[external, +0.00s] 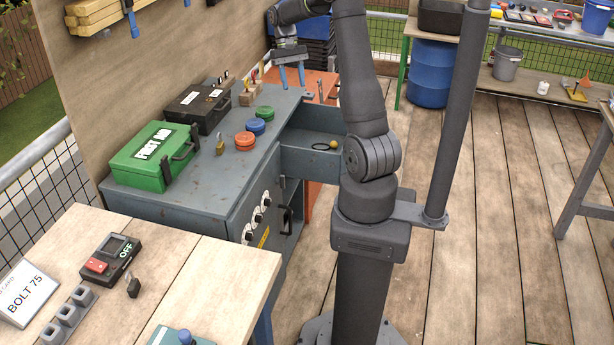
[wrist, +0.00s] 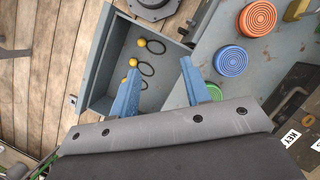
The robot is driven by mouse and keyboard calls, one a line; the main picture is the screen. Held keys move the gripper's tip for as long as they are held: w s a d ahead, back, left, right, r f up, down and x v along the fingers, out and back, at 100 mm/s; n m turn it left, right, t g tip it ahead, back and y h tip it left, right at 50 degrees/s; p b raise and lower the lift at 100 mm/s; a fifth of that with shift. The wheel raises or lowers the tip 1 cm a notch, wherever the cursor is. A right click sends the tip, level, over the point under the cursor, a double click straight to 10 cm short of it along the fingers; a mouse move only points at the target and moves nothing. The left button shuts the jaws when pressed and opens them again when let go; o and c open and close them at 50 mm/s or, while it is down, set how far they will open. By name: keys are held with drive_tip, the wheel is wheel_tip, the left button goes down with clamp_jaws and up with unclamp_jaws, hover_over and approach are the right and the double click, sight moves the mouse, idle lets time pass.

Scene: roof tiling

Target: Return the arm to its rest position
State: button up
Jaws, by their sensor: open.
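My gripper (external: 292,84) is in the external view, above the far end of the grey workbench cabinet, with its two blue fingers pointing down. In the wrist view my gripper (wrist: 158,82) has its fingers spread wide with nothing between them. The open grey drawer (wrist: 100,80) lies beyond the fingers in the wrist view. Part of my arm stands in front of the drawer in the external view. No mark of a rest position shows.
The cabinet top (external: 225,165) holds a green first aid box (external: 152,155), a black case (external: 200,105), a padlock (external: 220,144) and orange, blue and green round buttons. Yellow balls with black rings (wrist: 148,68) lie in the drawer. Wooden floor (external: 500,180) at right is clear.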

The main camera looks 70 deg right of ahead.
drive_tip(key=w+a+n+g+h, duration=0.1)
drive_tip(key=w+a+n, duration=0.2)
drive_tip(key=a, duration=0.3)
drive_tip(key=shift+w+n, duration=0.3)
drive_tip(key=shift+w, duration=0.55)
